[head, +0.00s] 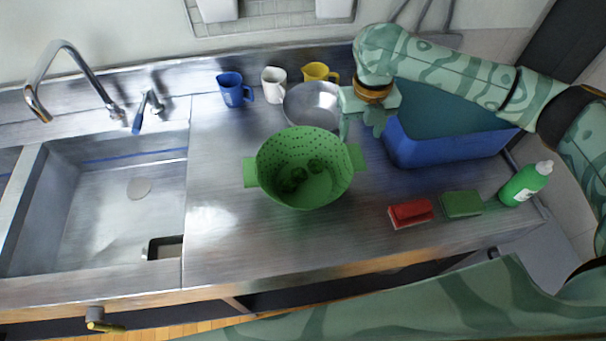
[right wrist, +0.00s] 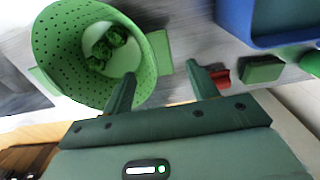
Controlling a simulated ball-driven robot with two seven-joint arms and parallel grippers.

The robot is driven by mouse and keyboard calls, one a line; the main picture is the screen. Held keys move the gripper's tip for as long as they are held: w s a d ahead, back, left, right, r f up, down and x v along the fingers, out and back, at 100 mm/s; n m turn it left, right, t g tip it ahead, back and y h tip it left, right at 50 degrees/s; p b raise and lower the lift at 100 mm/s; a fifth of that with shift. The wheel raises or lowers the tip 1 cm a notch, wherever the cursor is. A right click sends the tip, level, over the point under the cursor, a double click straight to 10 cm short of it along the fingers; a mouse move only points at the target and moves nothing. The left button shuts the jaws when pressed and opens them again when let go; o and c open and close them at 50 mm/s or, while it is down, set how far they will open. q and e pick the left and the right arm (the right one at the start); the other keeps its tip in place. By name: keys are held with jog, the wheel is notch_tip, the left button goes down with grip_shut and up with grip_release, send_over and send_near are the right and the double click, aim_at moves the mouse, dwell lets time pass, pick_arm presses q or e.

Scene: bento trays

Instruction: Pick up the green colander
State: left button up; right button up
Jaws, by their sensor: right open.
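The green colander (head: 300,143) stands upright on the steel counter, with dark green pieces (head: 300,176) that look like broccoli inside. It has a tab handle on each side. My right gripper (head: 362,122) is open and empty, at the colander's right side by the right handle. In the right wrist view, the colander (right wrist: 60,60) is at upper left. The right handle (right wrist: 160,52) lies ahead of the gap between the open fingers (right wrist: 160,75). I cannot tell whether a finger touches it. My left gripper is not in view.
A metal bowl (head: 312,105) is close behind the colander, near blue (head: 232,90), white (head: 272,84) and yellow (head: 316,72) cups. A blue bin (head: 450,148), red (head: 410,213) and green (head: 461,204) sponges and a green bottle (head: 525,184) are right. The sink (head: 100,215) is left.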

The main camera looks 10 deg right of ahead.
aim_at(356, 155)
jog(key=shift+s+f, duration=0.1)
jog(key=shift+f, duration=0.65)
jog(key=shift+s+f, duration=0.1)
jog(key=shift+f, duration=0.1)
notch_tip(356, 155, down, 5)
jog(key=shift+r+b, duration=0.1)
jog(key=shift+b, duration=1.1)
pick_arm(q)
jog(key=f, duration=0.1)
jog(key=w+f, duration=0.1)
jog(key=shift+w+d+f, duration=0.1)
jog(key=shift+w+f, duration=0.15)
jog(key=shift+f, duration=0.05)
pick_arm(e)
jog(key=shift+r, duration=0.1)
grip_shut()
